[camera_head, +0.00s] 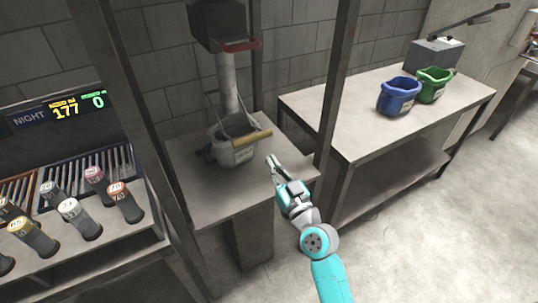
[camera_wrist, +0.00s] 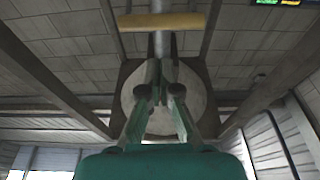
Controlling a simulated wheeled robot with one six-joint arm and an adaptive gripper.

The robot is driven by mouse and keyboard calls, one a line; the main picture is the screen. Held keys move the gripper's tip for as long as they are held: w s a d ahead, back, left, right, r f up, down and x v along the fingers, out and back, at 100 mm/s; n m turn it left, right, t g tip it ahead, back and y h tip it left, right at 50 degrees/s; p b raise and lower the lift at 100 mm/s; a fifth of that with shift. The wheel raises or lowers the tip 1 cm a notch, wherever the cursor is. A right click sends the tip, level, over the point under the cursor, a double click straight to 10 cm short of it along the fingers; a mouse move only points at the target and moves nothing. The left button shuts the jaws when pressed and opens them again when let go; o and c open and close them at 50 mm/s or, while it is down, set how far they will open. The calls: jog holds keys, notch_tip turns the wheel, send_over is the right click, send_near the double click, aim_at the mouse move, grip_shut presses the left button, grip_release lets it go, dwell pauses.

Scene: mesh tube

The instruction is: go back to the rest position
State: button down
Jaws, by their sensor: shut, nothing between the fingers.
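My gripper (camera_head: 271,162) is at the right front of the middle stand, just right of a grey bucket and apart from it. Its fingers are together and empty; they also show close up in the wrist view (camera_wrist: 160,68). The grey bucket (camera_head: 236,156) stands upright on the stand (camera_head: 196,180), below a pale vertical tube (camera_head: 228,85). A yellow bar (camera_head: 250,140) lies across the bucket's front. A similar yellow bar (camera_wrist: 162,21) shows beyond my fingertips in the wrist view. A pale round shape behind the fingers is partly hidden.
A blue bucket (camera_head: 398,97) and a green bucket (camera_head: 434,86) stand on the right table (camera_head: 350,135). Dark posts (camera_head: 340,85) rise close to my arm. Several labelled canisters (camera_head: 80,220) sit at the left. Floor (camera_head: 430,240) at the right is clear.

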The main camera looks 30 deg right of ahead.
jog(key=shift+s+f, duration=0.1)
jog(key=shift+s, duration=0.05)
dwell(0.4)
jog(key=s+a+f+m+g+h, duration=0.1)
jog(key=s+a+f+g, duration=0.1)
jog(key=s+f, duration=0.7)
jog(key=s+a+f+g+h, duration=0.1)
jog(key=s+a+f, duration=0.25)
jog(key=s, duration=0.85)
jog(key=s+a+r+g+y, duration=0.1)
jog(key=s, duration=0.9)
jog(key=s+a+r+n+g+y, duration=0.1)
jog(key=s+g, duration=0.1)
jog(key=s, duration=0.9)
jog(key=shift+s+a, duration=0.3)
jog(key=shift+a, duration=0.1)
